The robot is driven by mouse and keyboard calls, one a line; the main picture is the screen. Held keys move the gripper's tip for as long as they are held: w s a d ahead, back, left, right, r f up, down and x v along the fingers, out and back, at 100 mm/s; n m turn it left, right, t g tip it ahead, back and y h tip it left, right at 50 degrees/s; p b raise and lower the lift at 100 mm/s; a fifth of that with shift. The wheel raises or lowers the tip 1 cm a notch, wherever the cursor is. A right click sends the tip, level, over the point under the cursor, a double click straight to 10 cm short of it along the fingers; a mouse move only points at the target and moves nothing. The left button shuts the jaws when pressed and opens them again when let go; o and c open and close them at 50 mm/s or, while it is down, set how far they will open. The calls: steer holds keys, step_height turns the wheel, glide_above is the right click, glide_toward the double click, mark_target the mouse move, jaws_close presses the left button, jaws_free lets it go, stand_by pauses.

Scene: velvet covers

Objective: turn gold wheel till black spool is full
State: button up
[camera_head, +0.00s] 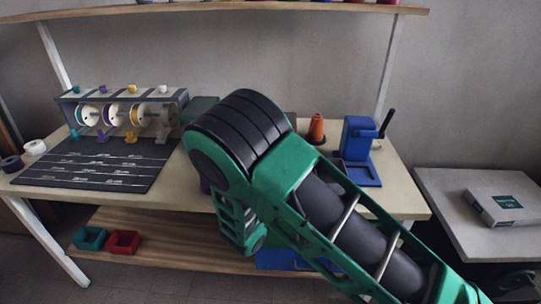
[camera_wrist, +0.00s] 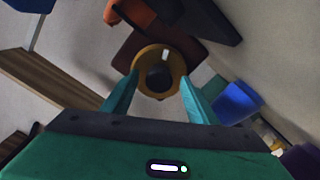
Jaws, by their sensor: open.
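The gold wheel (camera_wrist: 146,88) is a round knob with a dark centre and a white mark near its upper edge in the wrist view. It sits against a dark red-brown body (camera_wrist: 128,52). My gripper (camera_wrist: 159,78) is open, with one teal finger on each side of the wheel's lower part. I cannot tell whether the fingers touch it. In the head view my arm hides the wheel and the gripper's fingers. I cannot make out the black spool for certain; a dark shape (camera_wrist: 205,18) shows above the wheel in the wrist view.
Right of my arm are an orange cone (camera_head: 317,128) and a blue device with a black crank (camera_head: 360,148). Teal (camera_head: 90,238) and red (camera_head: 123,242) bins sit on the lower shelf.

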steer(key=s, duration=1)
steer(key=shift+s+a, duration=0.15)
steer(key=shift+s, duration=0.2)
